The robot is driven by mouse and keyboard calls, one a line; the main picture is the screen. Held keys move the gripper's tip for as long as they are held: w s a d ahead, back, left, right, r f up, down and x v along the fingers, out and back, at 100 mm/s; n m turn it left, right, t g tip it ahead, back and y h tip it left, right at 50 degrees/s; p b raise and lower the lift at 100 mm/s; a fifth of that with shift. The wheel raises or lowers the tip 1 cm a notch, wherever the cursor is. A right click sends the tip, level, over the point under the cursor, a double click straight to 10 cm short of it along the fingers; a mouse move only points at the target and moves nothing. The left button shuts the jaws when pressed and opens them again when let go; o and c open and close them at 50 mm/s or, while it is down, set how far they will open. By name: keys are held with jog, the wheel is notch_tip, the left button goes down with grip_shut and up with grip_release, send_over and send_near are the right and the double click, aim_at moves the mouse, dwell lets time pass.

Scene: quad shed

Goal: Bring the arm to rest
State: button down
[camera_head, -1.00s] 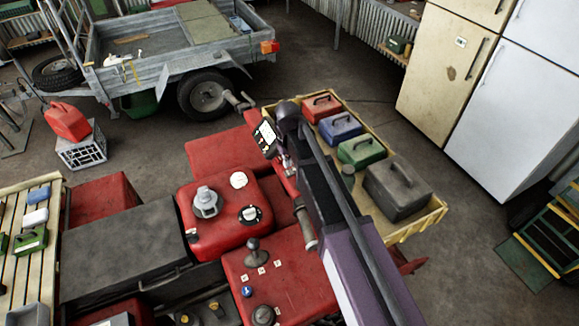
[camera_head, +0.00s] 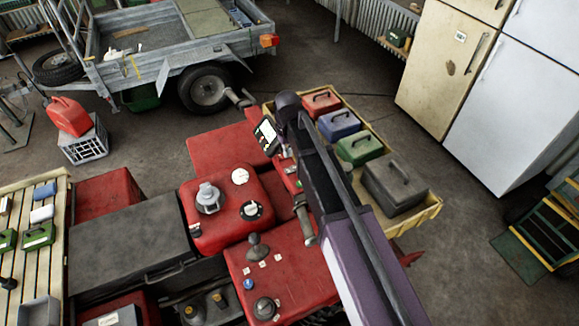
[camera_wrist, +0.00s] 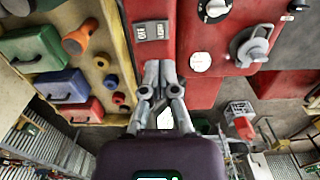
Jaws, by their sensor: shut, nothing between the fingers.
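My gripper (camera_wrist: 158,75) is in the wrist view, its two grey fingers together and empty. They point over the red quad bodywork (camera_wrist: 212,92), beside a black switch panel (camera_wrist: 153,30). I cannot tell whether the fingertips touch anything. In the head view my arm reaches from the lower right up over the red quad (camera_head: 228,150), across the edge of the yellow-tan rack (camera_head: 418,222). The gripper's fingers are not clear in that view.
The rack holds red (camera_head: 321,103), blue (camera_head: 338,124), green (camera_head: 359,148) and dark grey (camera_head: 395,184) cases close to my arm. A slatted rack (camera_head: 50,262) is at left, a trailer (camera_head: 165,62) behind. Fridges (camera_head: 515,115) stand right; floor between is clear.

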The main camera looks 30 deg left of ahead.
dwell(0.3)
jog(key=shift+d+f, duration=0.1)
jog(key=shift+d, duration=0.05)
jog(key=w+d+f+m+b, duration=0.15)
jog(key=d+f+b, duration=0.35)
jog(key=d, duration=0.7)
jog(key=s+d+f+m+b, duration=0.1)
jog(key=d+f+m+b, duration=0.3)
jog(key=d, duration=0.7)
jog(key=w+d+f+m+b, duration=0.15)
jog(key=d+f+b, duration=0.45)
jog(key=d, duration=0.6)
jog(key=s+d+f+m+b, duration=0.1)
jog(key=s+d+f+b, duration=0.1)
jog(key=d, duration=0.4)
jog(key=s+d+f+m+b, duration=0.2)
jog(key=s+d+f+b, duration=0.1)
jog(key=d, duration=0.3)
jog(key=shift+s+d+f+b, duration=0.2)
jog(key=shift+s+d+b, duration=0.05)
jog(key=shift+s+b, duration=0.05)
jog(key=shift+s, duration=0.1)
